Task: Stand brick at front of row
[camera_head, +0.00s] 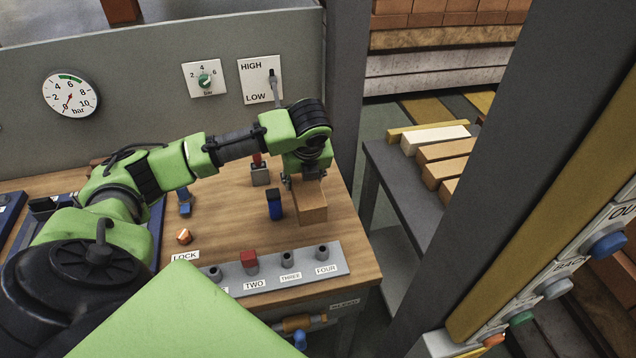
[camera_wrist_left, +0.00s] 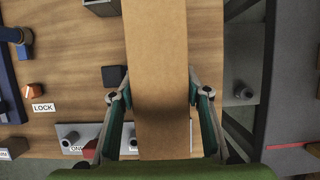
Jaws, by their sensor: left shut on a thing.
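My left gripper (camera_head: 303,180) is shut on a tan-orange brick (camera_head: 311,208) over the right part of the wooden bench. In the left wrist view the brick (camera_wrist_left: 160,60) runs lengthwise between the two fingers, which touch its long sides. I cannot tell whether its underside touches the bench. The row of bricks is on a dark grey table at the right: a pale brick (camera_head: 435,138) at the far end, then orange bricks (camera_head: 447,151) nearer. A grey post hides the near part of the row. My right gripper is not in view.
On the wooden bench (camera_head: 225,215) a blue switch (camera_head: 275,204) stands close left of the held brick. A grey button panel (camera_head: 270,272) lies at the bench's front edge. The thick grey post (camera_head: 455,180) stands before the grey table (camera_head: 390,180). A gauge wall closes the back.

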